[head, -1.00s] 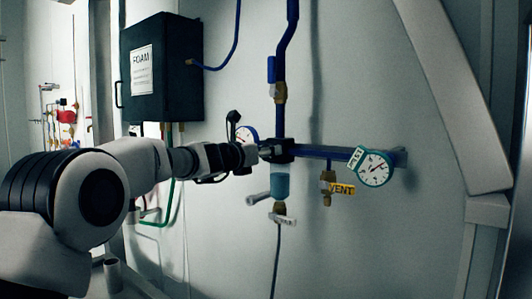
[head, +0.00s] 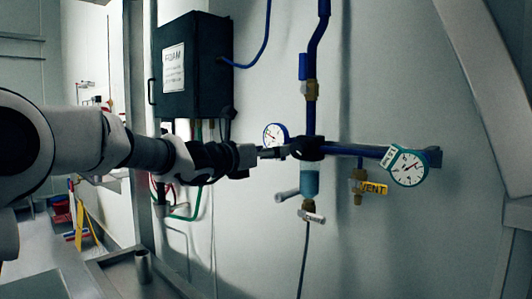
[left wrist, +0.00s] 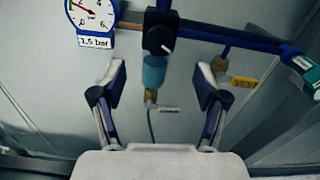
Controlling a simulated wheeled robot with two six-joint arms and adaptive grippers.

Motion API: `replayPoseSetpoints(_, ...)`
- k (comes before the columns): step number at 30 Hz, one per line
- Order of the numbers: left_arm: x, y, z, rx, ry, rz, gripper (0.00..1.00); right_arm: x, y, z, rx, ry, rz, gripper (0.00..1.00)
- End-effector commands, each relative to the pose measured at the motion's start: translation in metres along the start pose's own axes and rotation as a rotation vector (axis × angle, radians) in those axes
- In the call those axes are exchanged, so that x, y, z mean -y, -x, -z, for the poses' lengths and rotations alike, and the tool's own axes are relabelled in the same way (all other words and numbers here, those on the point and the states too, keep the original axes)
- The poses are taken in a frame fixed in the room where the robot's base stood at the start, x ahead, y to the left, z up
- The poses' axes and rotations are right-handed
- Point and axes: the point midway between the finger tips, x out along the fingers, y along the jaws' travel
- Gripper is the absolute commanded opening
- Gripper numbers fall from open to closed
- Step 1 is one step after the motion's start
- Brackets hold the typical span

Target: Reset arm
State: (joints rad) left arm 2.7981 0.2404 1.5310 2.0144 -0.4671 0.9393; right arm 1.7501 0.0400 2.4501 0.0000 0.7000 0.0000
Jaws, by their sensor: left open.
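My left gripper (head: 272,153) reaches in from the left in the head view, close to the black regulator block with its knob (head: 308,148). In the left wrist view my left gripper (left wrist: 161,80) has its two fingers spread wide with nothing held between them. The black knob (left wrist: 160,41) is beyond the fingertips, above the gap, and the blue bowl (left wrist: 153,72) shows between them. The fingers look apart from the knob, though the exact distance is hard to tell. My right gripper is not in view.
A blue pipe (head: 355,150) runs right to a teal gauge (head: 408,167), above a yellow VENT tag (head: 374,188). A left gauge (left wrist: 92,12) reads beside a 1.5 bar label. A black FOAM box (head: 195,65) hangs on the wall. A metal cup (head: 142,266) stands lower left.

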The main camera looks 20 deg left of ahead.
Motion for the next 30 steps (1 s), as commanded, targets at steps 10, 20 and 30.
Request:
replayPoseSetpoints(10,0.0,0.015,0.001,-0.001,0.0,0.0,0.74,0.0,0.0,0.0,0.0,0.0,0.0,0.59)
replayPoseSetpoints(20,-0.004,0.008,0.017,-0.025,0.008,-0.002,0.74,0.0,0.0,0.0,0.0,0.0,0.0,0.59)
replayPoseSetpoints(30,-0.007,-0.026,0.274,-0.443,0.054,0.023,0.74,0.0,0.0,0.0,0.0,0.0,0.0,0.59)
